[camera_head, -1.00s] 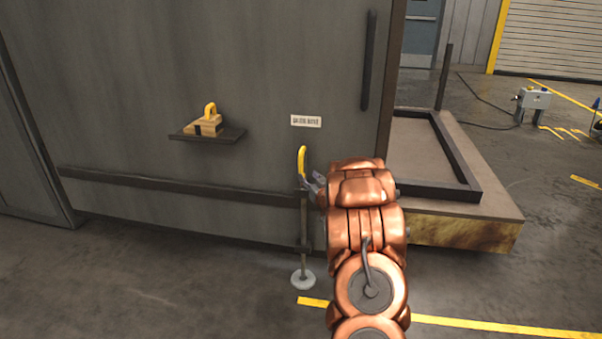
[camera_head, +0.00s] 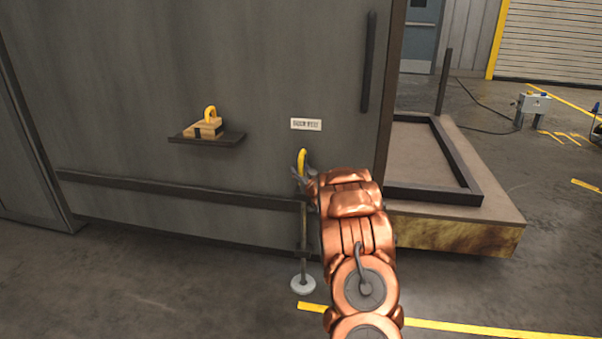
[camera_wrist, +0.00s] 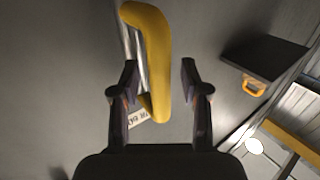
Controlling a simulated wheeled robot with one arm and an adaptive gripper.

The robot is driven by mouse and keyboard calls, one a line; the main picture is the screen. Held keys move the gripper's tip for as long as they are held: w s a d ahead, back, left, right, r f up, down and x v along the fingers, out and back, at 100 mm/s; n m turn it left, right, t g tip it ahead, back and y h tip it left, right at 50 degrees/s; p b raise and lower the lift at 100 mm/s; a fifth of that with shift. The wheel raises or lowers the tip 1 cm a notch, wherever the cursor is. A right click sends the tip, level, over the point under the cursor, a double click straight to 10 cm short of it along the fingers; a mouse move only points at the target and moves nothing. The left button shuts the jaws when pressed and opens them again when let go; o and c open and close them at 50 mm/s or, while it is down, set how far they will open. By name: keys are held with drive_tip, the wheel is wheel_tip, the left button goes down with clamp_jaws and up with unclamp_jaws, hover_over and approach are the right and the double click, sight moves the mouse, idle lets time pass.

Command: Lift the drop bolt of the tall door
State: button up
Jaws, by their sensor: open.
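The tall grey door (camera_head: 230,70) fills the left and middle of the head view. Its drop bolt (camera_head: 304,231) is a thin upright rod at the door's lower right, with a yellow handle (camera_head: 302,161) on top. The bolt's lower end is at a pale round disc (camera_head: 303,284) on the floor. My gripper (camera_head: 306,178) is at the yellow handle, and my copper arm hides part of the area beside it. In the wrist view the fingers of my gripper (camera_wrist: 158,85) are open, with the yellow handle (camera_wrist: 155,55) between them.
A small shelf (camera_head: 207,138) on the door bears a yellow-handled wooden block (camera_head: 205,127). A dark vertical pull bar (camera_head: 369,62) is at the door's upper right. A low platform (camera_head: 460,235) with a dark frame stands right of the door. Open floor lies in front.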

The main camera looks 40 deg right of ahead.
clamp_jaws()
idle(0.6)
